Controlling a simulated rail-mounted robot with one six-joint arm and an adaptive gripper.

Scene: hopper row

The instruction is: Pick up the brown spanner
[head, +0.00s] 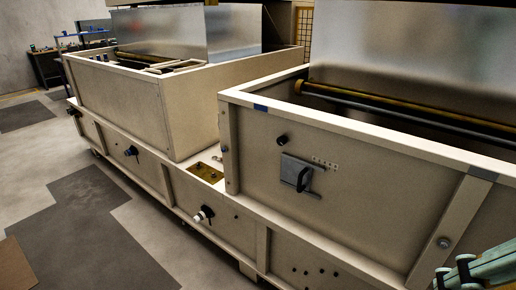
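I cannot make out a brown spanner in the head view. A small brass-brown plate (207,172) with dark spots lies on the ledge between the two hopper boxes, and a few small pale bits lie beside it. No gripper fingers can be made out. A worn green part with dark round fittings juts in at the lower right corner, and I cannot tell whether it belongs to my arm.
The near hopper box (370,185) has a black-handled latch (301,175) and a roller (400,108) inside. The far hopper box (120,98) stands behind left. A white knob (203,215) sticks out of the lower base. The floor (150,215) at left is free, with dark mats.

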